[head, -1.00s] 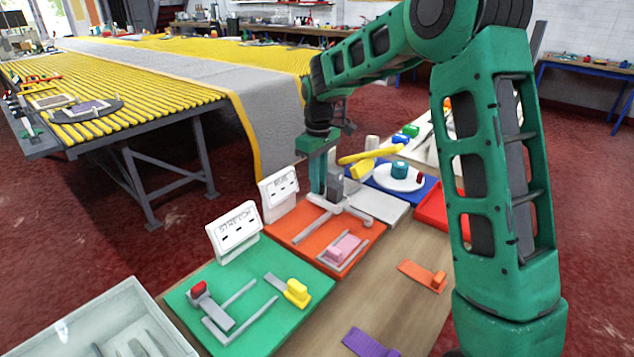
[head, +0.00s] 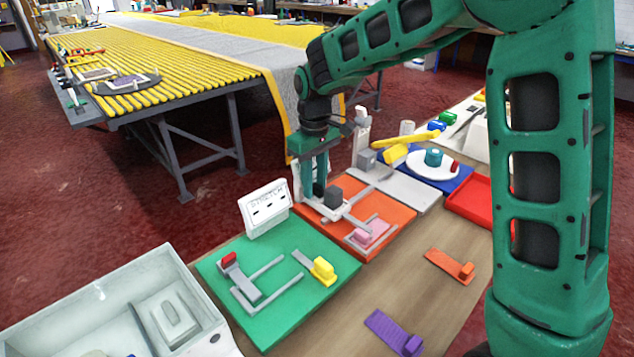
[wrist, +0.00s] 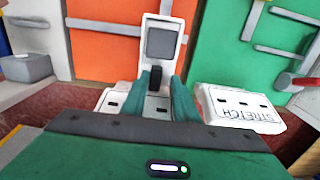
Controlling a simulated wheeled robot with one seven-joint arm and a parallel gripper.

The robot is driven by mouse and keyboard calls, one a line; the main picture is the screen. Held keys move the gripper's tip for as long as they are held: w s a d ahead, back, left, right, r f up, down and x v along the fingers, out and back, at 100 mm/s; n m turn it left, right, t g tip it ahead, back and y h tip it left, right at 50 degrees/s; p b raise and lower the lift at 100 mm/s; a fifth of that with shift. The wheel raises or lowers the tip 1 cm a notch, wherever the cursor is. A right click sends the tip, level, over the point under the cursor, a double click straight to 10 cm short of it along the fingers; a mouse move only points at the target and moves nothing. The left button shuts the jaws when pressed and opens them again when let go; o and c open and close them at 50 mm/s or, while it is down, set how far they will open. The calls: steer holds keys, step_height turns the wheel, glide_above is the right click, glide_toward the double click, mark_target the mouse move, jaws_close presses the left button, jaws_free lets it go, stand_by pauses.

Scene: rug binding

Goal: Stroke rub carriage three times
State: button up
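The rub carriage (head: 333,196) shows as a dark grey block on a white piece at the back left of the orange board (head: 398,214). In the wrist view, the carriage's grey block (wrist: 161,43) stands on a white plate with a small dark post below it. My gripper (head: 318,192) is lowered at the carriage. In the wrist view, the fingers of my gripper (wrist: 161,80) stand on either side of the dark post, with a pale gap on its right side. The white sign behind is mostly hidden by my gripper.
The green board (head: 305,305) with a STRETCH sign (head: 266,208) lies to the left. A light grey board (head: 420,197) with a block lies to the right. A pink block (head: 368,232) and grey rails sit on the orange board. A white bin (head: 60,320) stands front left.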

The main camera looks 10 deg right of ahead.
steer(key=shift+d, duration=0.1)
steer(key=shift+w+r, duration=0.1)
steer(key=shift+r, duration=0.2)
step_height(320, 180, up, 10)
stand_by(0.5)
steer(key=shift+r, duration=0.1)
steer(key=f, duration=1)
steer(key=shift+w+d+f, duration=0.1)
steer(key=shift+d, duration=0.15)
steer(key=shift+c, duration=0.4)
